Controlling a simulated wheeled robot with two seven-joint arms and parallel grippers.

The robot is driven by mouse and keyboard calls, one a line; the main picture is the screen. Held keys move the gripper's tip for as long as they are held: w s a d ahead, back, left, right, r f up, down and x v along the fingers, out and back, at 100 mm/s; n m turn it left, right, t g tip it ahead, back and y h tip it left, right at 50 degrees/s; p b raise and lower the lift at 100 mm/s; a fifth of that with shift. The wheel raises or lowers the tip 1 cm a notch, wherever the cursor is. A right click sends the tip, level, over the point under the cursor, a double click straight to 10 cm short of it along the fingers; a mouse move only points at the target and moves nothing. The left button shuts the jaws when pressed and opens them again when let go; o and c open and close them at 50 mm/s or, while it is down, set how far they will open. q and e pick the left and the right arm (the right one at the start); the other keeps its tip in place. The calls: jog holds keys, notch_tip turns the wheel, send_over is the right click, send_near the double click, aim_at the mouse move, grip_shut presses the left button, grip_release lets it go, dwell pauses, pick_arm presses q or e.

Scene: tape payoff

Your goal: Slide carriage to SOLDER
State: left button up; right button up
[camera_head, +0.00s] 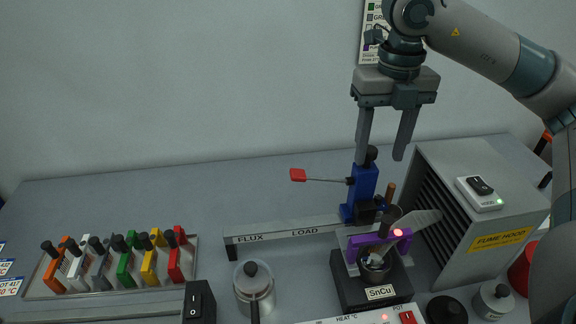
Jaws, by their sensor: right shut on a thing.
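The blue carriage (363,192) stands upright on a grey rail (285,239), to the right of the LOAD mark. It has a black knob on top, and a thin rod with a red tip (298,175) points left. FLUX and LOAD show on the rail; I see no SOLDER mark. My right gripper (381,158) points down at the carriage top and is shut on the carriage, though the exact contact is unclear. A purple piece (376,241) is at the SnCu solder pot (371,288), in front of the rail's right end. My left gripper is not in view.
A grey fume hood (455,190) stands close on the right. A tray (110,289) of several coloured clips lies at left. A metal pot (253,284) with a black knob stands in front of the rail. The table behind the rail at left is clear.

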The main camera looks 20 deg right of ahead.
jog(key=shift+w+a+r+p, duration=0.3)
jog(key=shift+w+r+p, duration=0.1)
jog(key=shift+r+p, duration=0.35)
jog(key=shift+w+a+r+p, duration=0.25)
jog(key=shift+w+r+p, duration=0.15)
jog(key=shift+r+p, duration=0.35)
jog(key=shift+w+r+p, duration=0.1)
jog(key=shift+r+p, duration=0.3)
jog(key=shift+r, duration=0.5)
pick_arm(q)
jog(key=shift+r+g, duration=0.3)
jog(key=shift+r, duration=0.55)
